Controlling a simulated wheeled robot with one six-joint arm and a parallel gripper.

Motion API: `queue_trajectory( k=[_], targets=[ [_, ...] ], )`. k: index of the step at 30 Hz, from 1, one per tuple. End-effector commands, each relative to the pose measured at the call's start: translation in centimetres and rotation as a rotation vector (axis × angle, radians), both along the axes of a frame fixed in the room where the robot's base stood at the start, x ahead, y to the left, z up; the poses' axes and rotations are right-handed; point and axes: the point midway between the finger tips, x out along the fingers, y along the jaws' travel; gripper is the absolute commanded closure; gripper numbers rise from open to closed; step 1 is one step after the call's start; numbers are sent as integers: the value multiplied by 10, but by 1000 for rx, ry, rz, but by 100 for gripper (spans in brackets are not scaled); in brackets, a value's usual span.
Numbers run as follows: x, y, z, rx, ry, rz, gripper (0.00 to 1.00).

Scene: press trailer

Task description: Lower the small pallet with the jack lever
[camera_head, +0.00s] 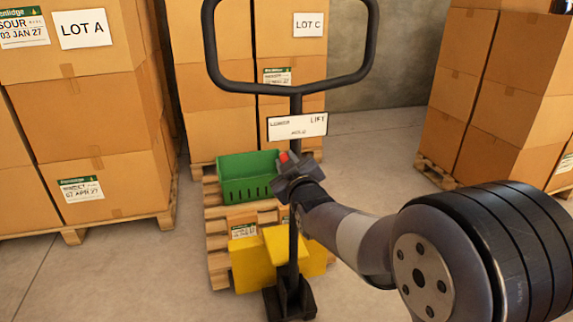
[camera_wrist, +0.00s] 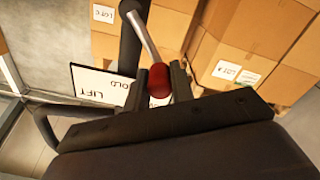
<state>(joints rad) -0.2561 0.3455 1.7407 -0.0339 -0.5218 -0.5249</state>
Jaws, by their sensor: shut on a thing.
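The pallet jack stands in front of me, with a black loop handle (camera_head: 289,87) and a yellow body (camera_head: 250,262). A white label plate (camera_head: 297,126) with "LIFT" on it sits across the handle's shaft. The jack lever's red knob (camera_head: 284,158) shows at my gripper (camera_head: 290,168). In the wrist view the red knob (camera_wrist: 159,80) on its silver rod lies between the two fingers of my gripper (camera_wrist: 160,85), which is shut on it. The small wooden pallet (camera_head: 217,240) is behind the jack's shaft and bears a green crate (camera_head: 246,178) and a carton (camera_head: 242,219).
Tall carton stacks on pallets stand left, marked LOT A (camera_head: 82,29), behind, marked LOT C (camera_head: 308,24), and right (camera_head: 500,90). Bare concrete floor (camera_head: 372,150) lies between the rear and right stacks. My arm reaches in from the lower right.

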Motion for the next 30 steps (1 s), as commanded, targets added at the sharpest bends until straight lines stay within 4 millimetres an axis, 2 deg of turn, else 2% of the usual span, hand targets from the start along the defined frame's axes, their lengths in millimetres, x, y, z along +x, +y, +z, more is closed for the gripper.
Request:
queue_trajectory(
  k=[6,7,15,23,26,30],
  targets=[
    [0,1,-1,-3,3,1,100],
    [0,1,-1,-3,3,1,76],
    [0,1,-1,-1,2,1,55],
    [-2,0,0,0,1,1,55],
    [-8,-2,1,0,0,1,55],
    [-28,-7,1,0,1,1,55]
  ],
)
